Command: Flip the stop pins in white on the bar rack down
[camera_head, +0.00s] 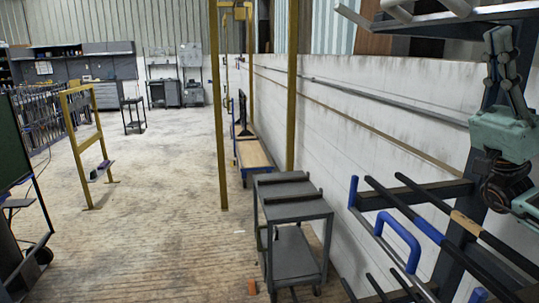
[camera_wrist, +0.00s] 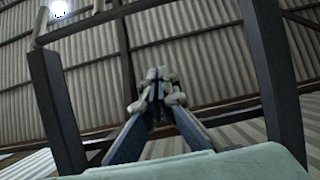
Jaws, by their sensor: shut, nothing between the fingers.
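The bar rack (camera_head: 466,215) stands at the right in the head view, with dark uprights and arms carrying dark bars and blue parts. Pale whitish rods (camera_head: 352,16) stick out at its top, cut off by the picture edge; I cannot tell whether these are the white stop pins. My gripper (camera_head: 498,38) points up in front of the rack's upright, below the top arm. In the wrist view my gripper (camera_wrist: 155,80) is shut and empty, its fingertips together against the roof. A pale rod (camera_wrist: 38,24) shows there at upper left, apart from the fingers.
A grey cart (camera_head: 292,212) stands left of the rack, beside the white wall (camera_head: 400,95). Yellow posts (camera_head: 218,110) rise behind it. Dark beams (camera_wrist: 58,110) flank my gripper in the wrist view. The floor (camera_head: 150,235) at left of the cart is mostly open.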

